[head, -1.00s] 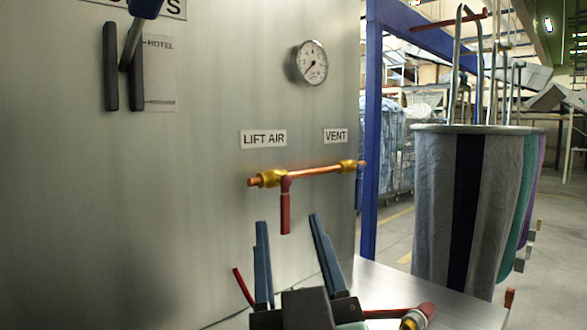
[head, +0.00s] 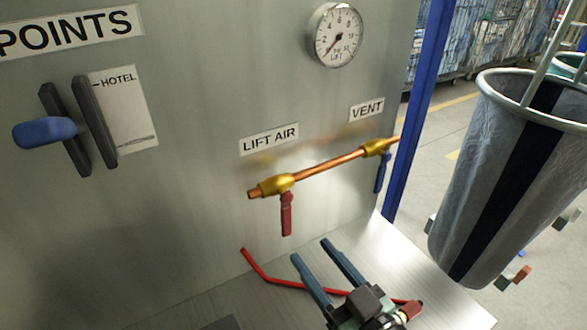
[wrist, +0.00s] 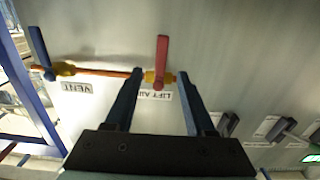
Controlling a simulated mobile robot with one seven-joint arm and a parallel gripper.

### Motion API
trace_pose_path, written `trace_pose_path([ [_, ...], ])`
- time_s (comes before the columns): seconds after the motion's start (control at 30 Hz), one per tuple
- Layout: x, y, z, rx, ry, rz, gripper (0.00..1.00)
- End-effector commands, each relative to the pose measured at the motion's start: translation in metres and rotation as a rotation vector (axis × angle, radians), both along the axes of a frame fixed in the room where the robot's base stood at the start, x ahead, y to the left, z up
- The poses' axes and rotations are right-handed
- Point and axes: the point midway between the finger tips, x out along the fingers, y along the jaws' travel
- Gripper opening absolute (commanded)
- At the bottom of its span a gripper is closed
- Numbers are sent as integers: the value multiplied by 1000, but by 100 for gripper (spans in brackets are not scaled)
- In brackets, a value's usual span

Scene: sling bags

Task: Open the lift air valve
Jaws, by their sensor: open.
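The lift air valve (head: 273,187) is a brass body on a copper pipe, below the LIFT AIR label. Its red lever (head: 286,214) hangs straight down, across the pipe. My gripper (head: 312,250) is open and empty, below and to the right of the lever in the head view. In the wrist view, which is upside down, the red lever (wrist: 162,55) stands up between and beyond the two open fingertips (wrist: 160,73). No contact with it is visible, and the depth gap is hard to judge.
The vent valve's blue lever (head: 380,176) hangs at the pipe's right end, near the blue post (head: 417,110). A pressure gauge (head: 338,36) is above. A red hose or rod (head: 268,278) lies low, behind my gripper. A striped bag (head: 500,165) hangs at right. A blue-knobbed switch (head: 48,134) is at left.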

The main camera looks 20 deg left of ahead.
Motion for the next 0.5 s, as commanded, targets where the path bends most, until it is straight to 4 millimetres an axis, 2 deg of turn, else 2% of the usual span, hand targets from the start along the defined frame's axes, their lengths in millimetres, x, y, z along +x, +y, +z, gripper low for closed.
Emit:
trace_pose_path([
  [0.1, -3, 1, 3, 9, 0, 12, 55],
  [0.23, 6, 9, 3, 9, -2, 14, 55],
  [0.5, 44, 48, 5, 9, -1, 14, 55],
])
